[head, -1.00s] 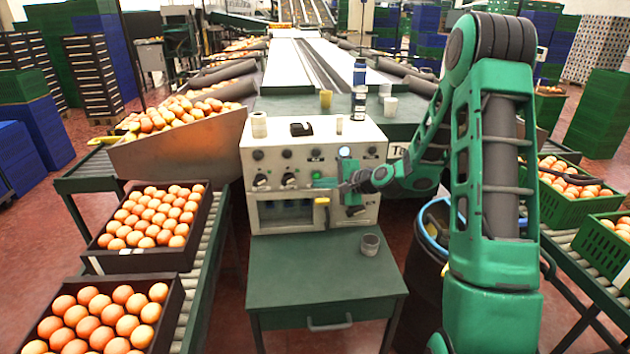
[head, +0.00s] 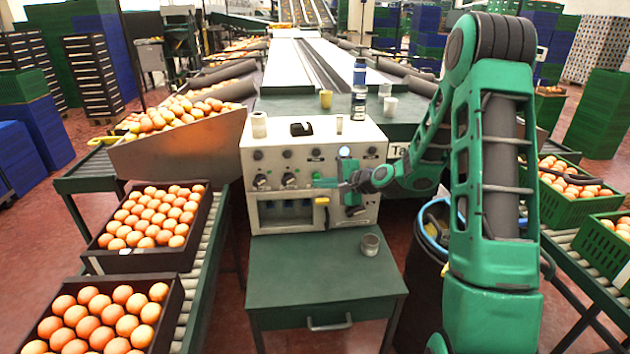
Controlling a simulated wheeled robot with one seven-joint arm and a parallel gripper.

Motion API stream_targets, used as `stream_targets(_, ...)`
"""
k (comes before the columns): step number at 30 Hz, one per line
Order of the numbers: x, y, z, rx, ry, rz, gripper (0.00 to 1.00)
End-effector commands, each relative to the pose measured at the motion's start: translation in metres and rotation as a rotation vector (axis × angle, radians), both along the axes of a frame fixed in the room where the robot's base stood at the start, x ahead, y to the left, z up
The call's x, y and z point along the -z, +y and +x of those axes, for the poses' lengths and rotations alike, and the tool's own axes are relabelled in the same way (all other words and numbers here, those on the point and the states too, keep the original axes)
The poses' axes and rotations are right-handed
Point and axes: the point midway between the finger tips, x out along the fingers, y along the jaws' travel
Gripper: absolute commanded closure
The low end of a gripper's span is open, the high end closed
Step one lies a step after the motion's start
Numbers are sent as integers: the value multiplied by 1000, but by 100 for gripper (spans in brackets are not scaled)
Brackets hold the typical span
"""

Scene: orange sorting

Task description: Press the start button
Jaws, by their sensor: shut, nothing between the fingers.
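The control box (head: 262,157) stands on a green cabinet, its cream front carrying knobs, small dark buttons and a yellow-handled part (head: 322,201). A green patch (head: 324,183), likely the start button, shows near the middle of the front. My gripper (head: 341,185) is shut and empty, pointing left across the panel right beside this green patch. The fingertips are small and partly blend with the panel, so I cannot tell whether they touch the button. My wrist hides part of the panel's right side.
A grey cup (head: 370,245) stands on the cabinet top (head: 300,270) below the panel. A blue-and-white bottle (head: 359,100) and a white mug (head: 390,106) stand behind the box. Crates of oranges (head: 150,262) sit on the left conveyor, green crates (head: 560,212) on the right.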

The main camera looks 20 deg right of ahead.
Motion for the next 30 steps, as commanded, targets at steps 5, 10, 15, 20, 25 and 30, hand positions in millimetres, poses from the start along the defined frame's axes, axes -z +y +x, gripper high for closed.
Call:
stream_targets(5,0,0,1,0,0,0,100)
stream_targets(10,-1,-1,5,-1,0,0,100)
stream_targets(15,-1,-2,7,-1,0,0,100)
stream_targets(20,-1,-2,7,0,0,0,100)
stream_targets(25,-1,-3,7,0,0,0,100)
stream_targets(30,-1,-3,9,0,0,0,100)
